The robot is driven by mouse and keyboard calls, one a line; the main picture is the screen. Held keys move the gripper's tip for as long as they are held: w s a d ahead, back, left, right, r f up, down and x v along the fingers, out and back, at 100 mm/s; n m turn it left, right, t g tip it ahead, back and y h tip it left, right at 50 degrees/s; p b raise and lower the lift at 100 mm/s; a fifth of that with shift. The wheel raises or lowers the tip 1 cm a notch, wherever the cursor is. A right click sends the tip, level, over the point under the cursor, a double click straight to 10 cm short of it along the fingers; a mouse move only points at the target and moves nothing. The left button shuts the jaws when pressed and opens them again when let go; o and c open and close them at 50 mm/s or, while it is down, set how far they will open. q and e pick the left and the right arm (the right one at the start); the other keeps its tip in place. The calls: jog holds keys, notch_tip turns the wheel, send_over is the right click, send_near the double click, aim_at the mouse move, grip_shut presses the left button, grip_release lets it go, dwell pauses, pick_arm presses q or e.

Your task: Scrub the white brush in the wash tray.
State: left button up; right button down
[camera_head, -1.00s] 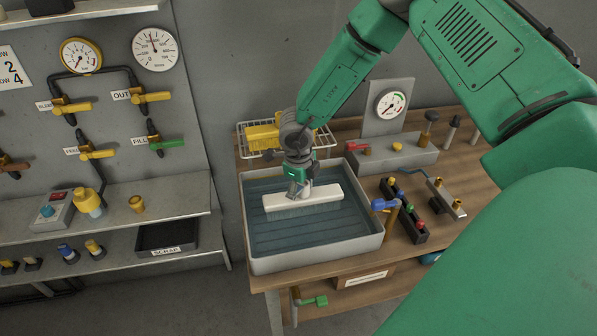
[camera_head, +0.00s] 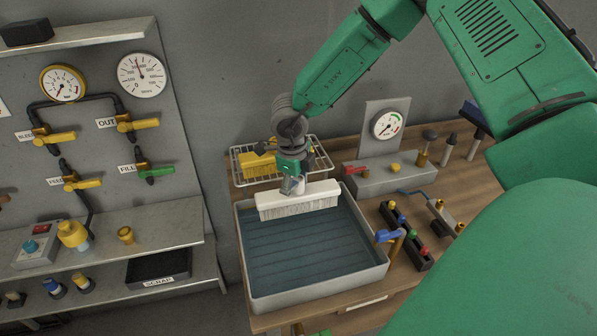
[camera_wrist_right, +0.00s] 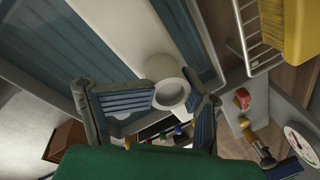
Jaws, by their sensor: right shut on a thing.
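The white brush (camera_head: 298,201) has a long flat head with pale bristles below it. It is over the back part of the grey wash tray (camera_head: 322,287), which holds dark blue water. The bristles show along their length and look clear of the water. My right gripper (camera_head: 293,185) is above the brush and shut on its upright handle. In the right wrist view the brush's round white handle (camera_wrist_right: 171,94) sits between the fingers of the right gripper (camera_wrist_right: 168,104). My left gripper is not in view.
A wire basket (camera_head: 250,172) with a yellow brush (camera_head: 257,164) stands behind the tray. A gauge stand (camera_head: 392,172) and a blue-handled tap (camera_head: 389,236) are at its right. A valve panel and shelf (camera_head: 110,235) are at left.

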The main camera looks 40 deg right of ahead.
jog(key=shift+w+d+r, duration=0.2)
jog(key=shift+d+r, duration=0.05)
jog(key=shift+r, duration=0.05)
jog(key=shift+s+d, duration=0.1)
jog(key=shift+d, duration=0.05)
jog(key=shift+a+r, duration=0.3)
jog(key=shift+r, duration=0.3)
notch_tip(320, 180, up, 4)
jog(key=shift+r, duration=0.15)
jog(key=shift+d+r, duration=0.2)
jog(key=shift+r, duration=0.5)
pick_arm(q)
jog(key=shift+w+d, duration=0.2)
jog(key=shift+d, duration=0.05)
pick_arm(e)
jog(key=r, duration=0.5)
jog(key=shift+a+r, duration=0.15)
jog(key=shift+a, duration=0.05)
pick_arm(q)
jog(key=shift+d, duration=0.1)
pick_arm(e)
jog(key=shift+d, duration=0.15)
